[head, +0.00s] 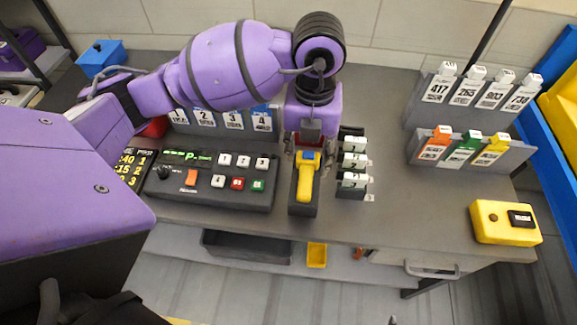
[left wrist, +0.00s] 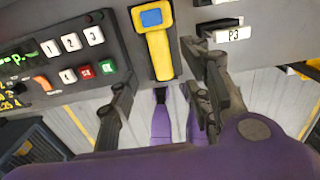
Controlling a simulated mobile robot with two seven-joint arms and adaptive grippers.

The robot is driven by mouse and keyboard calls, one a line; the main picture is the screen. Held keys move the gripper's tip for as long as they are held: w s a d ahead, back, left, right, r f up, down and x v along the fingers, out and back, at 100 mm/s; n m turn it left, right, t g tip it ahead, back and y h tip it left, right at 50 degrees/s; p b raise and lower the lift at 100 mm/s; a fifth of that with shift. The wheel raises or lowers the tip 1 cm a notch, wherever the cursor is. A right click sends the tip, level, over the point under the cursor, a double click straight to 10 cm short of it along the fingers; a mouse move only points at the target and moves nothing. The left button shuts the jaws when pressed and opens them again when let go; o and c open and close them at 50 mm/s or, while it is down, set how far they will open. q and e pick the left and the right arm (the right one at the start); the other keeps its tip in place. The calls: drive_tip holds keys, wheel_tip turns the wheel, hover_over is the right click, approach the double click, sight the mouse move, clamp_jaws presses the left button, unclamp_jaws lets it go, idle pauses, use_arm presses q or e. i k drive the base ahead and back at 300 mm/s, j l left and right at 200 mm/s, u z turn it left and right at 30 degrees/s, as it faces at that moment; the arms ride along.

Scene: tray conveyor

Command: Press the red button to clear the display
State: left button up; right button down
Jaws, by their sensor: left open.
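The red button (head: 238,184) is on the dark control panel (head: 222,203), between a white and a green button. It also shows in the left wrist view (left wrist: 86,73), left of my fingers. The display (head: 188,156) is lit with green characters along the panel's upper left; it shows partly in the left wrist view (left wrist: 14,60). My left gripper (head: 309,142) is above the yellow handheld device, to the right of the red button. In the left wrist view its fingers (left wrist: 162,95) are apart with nothing held between them. My right gripper is in neither view.
The yellow handheld device (head: 305,182) lies in a dark holder right of the panel. White labelled pieces (head: 355,160) stand in a rack beside it. Numbered cards (head: 204,120) stand behind the panel. A yellow box (head: 505,222) is at the right.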

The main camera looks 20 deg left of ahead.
sight(237, 183)
drive_tip(key=u, duration=1.45)
